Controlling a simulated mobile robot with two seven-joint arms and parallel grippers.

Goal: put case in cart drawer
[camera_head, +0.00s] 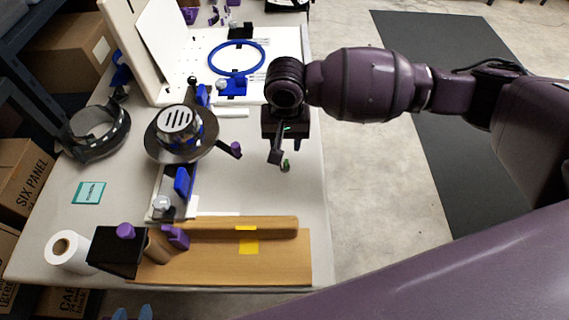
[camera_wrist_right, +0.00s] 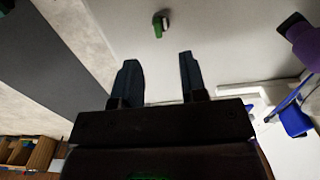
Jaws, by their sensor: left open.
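A small green and dark object (camera_head: 286,165) is on the white table near its right edge; I cannot tell if it is the case. My right gripper (camera_head: 279,150) is just above and behind it. In the right wrist view the same object (camera_wrist_right: 160,24) lies ahead of the fingertips, apart from them. The right fingers (camera_wrist_right: 159,62) are spread with nothing between them. Only the blue fingertips of my left gripper (camera_head: 132,312) show at the bottom edge, apart. I see no cart drawer.
The table (camera_head: 250,185) holds a teal packet (camera_head: 89,192), a white roll (camera_head: 70,250), a brown board (camera_head: 275,265), a black disc-shaped device (camera_head: 180,135) and a blue ring (camera_head: 236,58). Cardboard boxes (camera_head: 22,180) stand at left. Floor right of the table is open, with a dark mat (camera_head: 430,100).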

